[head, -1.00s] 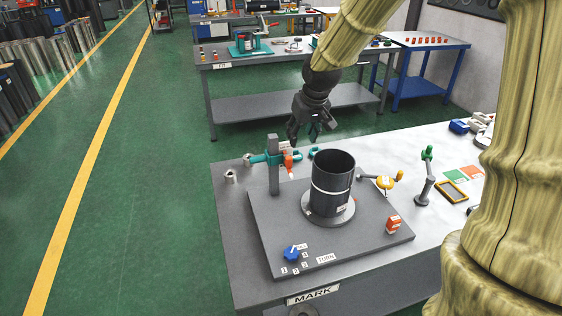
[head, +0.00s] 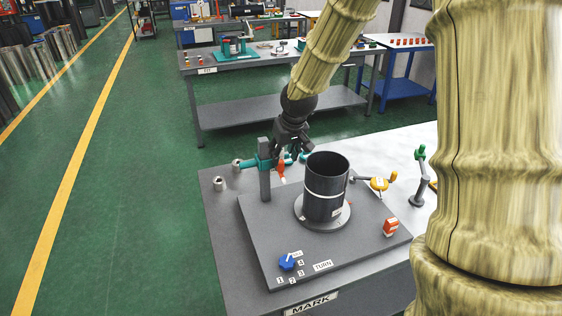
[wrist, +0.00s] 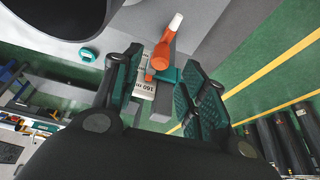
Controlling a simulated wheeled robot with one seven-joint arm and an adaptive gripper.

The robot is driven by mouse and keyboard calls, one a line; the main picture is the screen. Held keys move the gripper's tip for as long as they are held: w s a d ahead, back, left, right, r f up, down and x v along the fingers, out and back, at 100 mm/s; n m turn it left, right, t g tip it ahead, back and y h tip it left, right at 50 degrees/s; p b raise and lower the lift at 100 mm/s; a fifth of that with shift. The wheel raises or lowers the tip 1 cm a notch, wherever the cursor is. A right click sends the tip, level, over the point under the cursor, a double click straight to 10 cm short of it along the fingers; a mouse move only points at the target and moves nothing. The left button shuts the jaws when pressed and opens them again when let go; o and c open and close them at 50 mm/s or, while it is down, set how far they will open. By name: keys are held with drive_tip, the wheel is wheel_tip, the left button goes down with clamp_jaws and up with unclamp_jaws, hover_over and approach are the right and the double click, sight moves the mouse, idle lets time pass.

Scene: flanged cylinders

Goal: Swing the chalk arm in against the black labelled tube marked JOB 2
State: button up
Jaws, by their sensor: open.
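The black tube (head: 326,178) stands upright on a round grey flange, with a pale band around it and a small label too small to read. It also shows in the wrist view (wrist: 60,12). Left of it, a grey post (head: 265,180) carries the teal chalk arm (head: 256,162) with an orange holder (head: 282,171). In the wrist view the orange holder (wrist: 164,50) has a white chalk tip (wrist: 176,21), apart from the tube. My gripper (head: 290,155) is open just above the holder; in the wrist view its fingers (wrist: 160,75) stand on either side of the arm.
A blue pointer knob (head: 288,262) with numbers and an orange block (head: 391,227) sit on the grey base plate (head: 290,225). A yellow crank (head: 380,184) and a green-topped lever (head: 419,175) stand at right.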

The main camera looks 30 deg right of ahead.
sight(281, 162)
drive_tip(key=shift+p+x, duration=0.85)
drive_tip(key=shift+x, duration=2.05)
clamp_jaws()
